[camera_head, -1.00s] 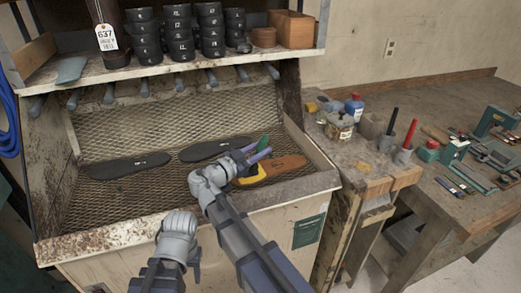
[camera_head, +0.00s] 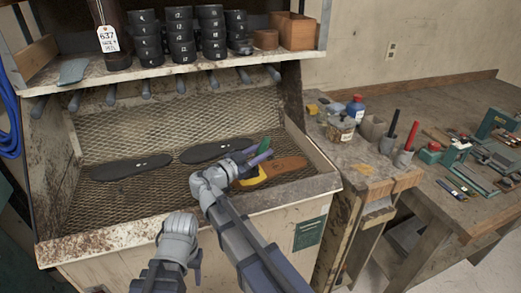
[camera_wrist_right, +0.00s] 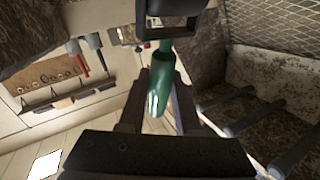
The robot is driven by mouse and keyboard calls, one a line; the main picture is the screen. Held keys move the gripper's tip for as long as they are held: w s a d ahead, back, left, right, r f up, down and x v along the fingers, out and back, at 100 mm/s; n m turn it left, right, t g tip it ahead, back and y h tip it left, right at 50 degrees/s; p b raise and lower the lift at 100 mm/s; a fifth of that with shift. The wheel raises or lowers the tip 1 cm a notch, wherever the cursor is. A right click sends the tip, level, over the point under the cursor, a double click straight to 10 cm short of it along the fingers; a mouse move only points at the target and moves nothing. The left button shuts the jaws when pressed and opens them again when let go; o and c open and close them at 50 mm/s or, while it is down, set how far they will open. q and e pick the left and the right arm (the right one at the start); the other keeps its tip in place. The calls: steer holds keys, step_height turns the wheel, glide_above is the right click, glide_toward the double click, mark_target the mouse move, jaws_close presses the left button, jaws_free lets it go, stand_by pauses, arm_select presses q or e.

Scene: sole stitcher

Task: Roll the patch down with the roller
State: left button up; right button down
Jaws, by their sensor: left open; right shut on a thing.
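A brown sole (camera_head: 287,164) lies on the mesh tray at its right end, with a yellow piece (camera_head: 252,181) at its near left side. My right gripper (camera_head: 257,159) is over this sole and shut on the green handle of the roller (camera_head: 265,145). The right wrist view shows the green roller handle (camera_wrist_right: 162,88) between the fingers, with a black frame beyond it. The roller's wheel and its contact with the patch are hidden. I cannot clearly pick out the patch. My left gripper (camera_head: 178,238) is empty in front of the tray; its fingers are barely seen.
Two black soles (camera_head: 132,167) lie on the mesh tray (camera_head: 110,205). A shelf with stacked black rolls (camera_head: 180,35) overhangs the back. A side stand with jars (camera_head: 341,128) is at the right, beside a workbench (camera_head: 445,110) with tools. The tray's front left is clear.

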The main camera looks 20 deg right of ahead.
steer(key=shift+s, duration=0.15)
steer(key=shift+s+f, duration=0.1)
steer(key=shift+s, duration=0.4)
steer(key=shift+w, duration=0.2)
stand_by(0.3)
steer(key=shift+w, duration=0.45)
step_height(320, 180, up, 7)
steer(key=p, duration=0.7)
